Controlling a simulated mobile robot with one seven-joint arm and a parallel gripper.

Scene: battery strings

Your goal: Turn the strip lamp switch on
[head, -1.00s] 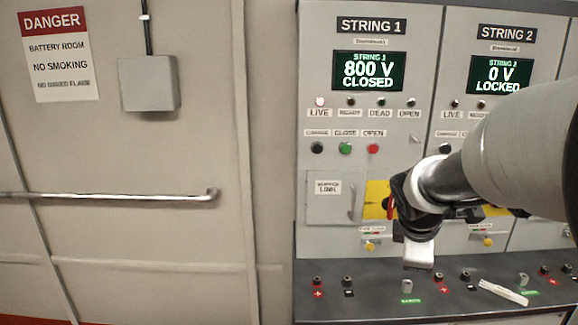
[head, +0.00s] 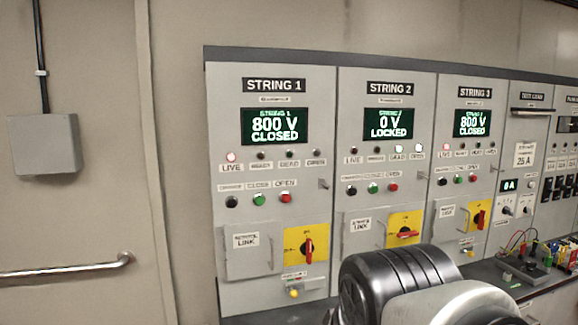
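I cannot make out which item is the strip lamp switch; no label with that name is readable. A panel at the far right edge (head: 557,145) carries rows of small black switches, too small to read and cut off by the frame. A closed grey box (head: 45,144) with a conduit hangs on the left wall; no switch shows on its front. My gripper is out of the picture; only dark and light links of my arm show at the bottom, right of centre.
The String 1 (head: 275,85), String 2 (head: 390,88) and String 3 (head: 474,94) cabinets stand side by side. Red rotary handles sit on yellow plates. A dark bench (head: 490,277) holds coloured leads at right. A door bar (head: 70,269) juts out at left.

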